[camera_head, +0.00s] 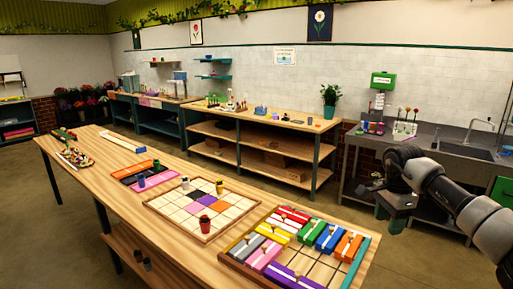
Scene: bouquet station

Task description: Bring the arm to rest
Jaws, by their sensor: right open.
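My right arm (462,205) comes in from the right edge, dark with pale bands. My right gripper (370,190) is small and dark at its far end; it is open and nothing shows between its fingers. It appears beyond the right side of the long wooden table (110,170), in front of the sink counter, apart from the things on the table. My left gripper and left arm are not in view.
On the table are a tray of coloured blocks (262,232), a grid board (165,205) with small cups and a pink tray (122,181). A sink (466,150) and shelves (250,128) line the wall. Floor between is clear.

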